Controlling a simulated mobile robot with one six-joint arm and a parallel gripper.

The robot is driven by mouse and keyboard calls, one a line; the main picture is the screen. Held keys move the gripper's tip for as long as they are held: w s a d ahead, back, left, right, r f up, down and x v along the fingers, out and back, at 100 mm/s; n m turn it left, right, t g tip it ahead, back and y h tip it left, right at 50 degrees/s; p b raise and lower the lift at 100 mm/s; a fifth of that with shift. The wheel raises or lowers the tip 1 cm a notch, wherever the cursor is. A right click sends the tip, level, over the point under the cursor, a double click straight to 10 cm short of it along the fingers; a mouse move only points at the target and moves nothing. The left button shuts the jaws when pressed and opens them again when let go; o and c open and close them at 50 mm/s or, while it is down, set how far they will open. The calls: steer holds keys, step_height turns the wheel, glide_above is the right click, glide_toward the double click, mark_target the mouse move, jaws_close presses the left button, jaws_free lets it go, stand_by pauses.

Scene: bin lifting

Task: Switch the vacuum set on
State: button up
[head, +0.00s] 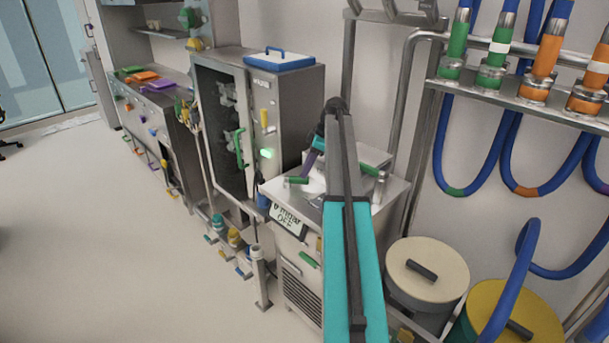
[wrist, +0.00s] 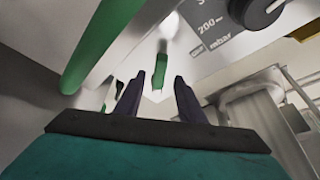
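The vacuum set (head: 305,285) is a grey steel cabinet in the middle of the head view. Its tilted display (head: 287,221) reads "0 mbar OFF". Green handles (head: 298,180) sit on its top. The wrist view shows a panel marked "200 mbar" (wrist: 215,35) with a black dial (wrist: 262,10) at the upper right. A short green lever (wrist: 160,70) lies just beyond and between my fingertips in that picture; contact is not visible. My gripper (wrist: 157,82) is open, with two dark fingers apart and nothing held. In the head view my gripper (head: 312,155) is over the cabinet top, partly hidden by my arm.
A long green bar (wrist: 95,50) crosses close by on the left of the wrist view. In the head view, a tall steel cabinet (head: 285,115) stands left of the set, lidded drums (head: 427,268) and hoses (head: 437,150) to its right. The floor at left is clear.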

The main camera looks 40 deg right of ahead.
steer(key=b+v, duration=0.1)
steer(key=v, duration=0.9)
steer(key=shift+f, duration=0.1)
steer(key=shift+c, duration=0.4)
